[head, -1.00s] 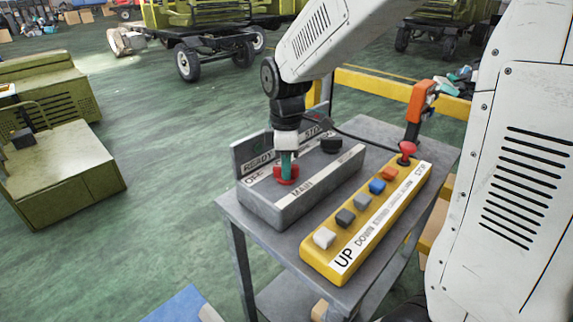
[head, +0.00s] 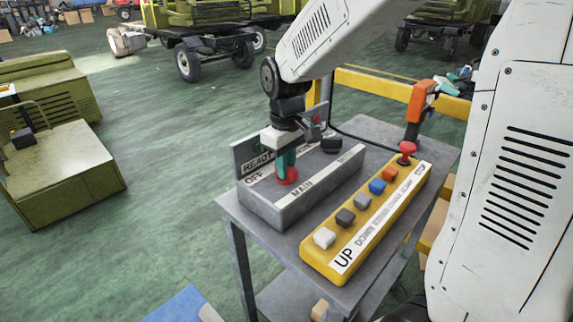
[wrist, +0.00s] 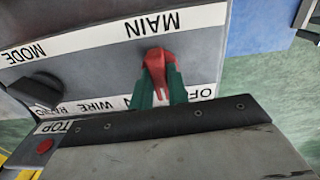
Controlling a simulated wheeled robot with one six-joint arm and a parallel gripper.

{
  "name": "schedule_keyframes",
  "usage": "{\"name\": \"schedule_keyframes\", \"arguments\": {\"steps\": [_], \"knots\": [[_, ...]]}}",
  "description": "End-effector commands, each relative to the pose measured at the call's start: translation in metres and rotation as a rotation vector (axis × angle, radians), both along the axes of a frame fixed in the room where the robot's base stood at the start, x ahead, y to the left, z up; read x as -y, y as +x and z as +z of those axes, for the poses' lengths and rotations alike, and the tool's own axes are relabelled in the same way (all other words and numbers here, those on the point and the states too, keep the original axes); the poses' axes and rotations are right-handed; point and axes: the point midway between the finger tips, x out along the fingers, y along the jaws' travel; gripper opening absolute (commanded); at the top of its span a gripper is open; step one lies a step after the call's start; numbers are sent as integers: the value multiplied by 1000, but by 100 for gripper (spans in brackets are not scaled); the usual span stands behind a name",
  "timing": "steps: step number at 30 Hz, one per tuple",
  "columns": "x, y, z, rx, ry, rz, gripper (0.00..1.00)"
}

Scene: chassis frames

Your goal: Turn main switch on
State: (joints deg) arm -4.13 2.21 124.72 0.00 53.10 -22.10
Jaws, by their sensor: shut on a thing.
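The main switch is a red knob (head: 287,177) on the grey control box (head: 288,207), beside the OFF and MAIN labels. My gripper (head: 286,159) points down on it with its teal fingers. In the wrist view the red knob (wrist: 157,64) sits between the two teal fingertips of my gripper (wrist: 158,77), which are shut on its sides. The knob's long side runs roughly away from the OFF strip toward the MAIN label. The ON mark on the label strip is partly hidden by a finger.
A black MODE knob (head: 331,144) stands on the same box, right of my gripper. A yellow pendant (head: 342,263) with several buttons and a red mushroom button (head: 407,148) lies in front.

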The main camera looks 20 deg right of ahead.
Motion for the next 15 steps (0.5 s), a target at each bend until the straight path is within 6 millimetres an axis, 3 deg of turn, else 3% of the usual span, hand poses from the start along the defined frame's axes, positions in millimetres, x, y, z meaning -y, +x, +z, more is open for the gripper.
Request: {"name": "schedule_keyframes", "arguments": {"steps": [15], "knots": [[0,1,1,2,0,-485,0]]}}
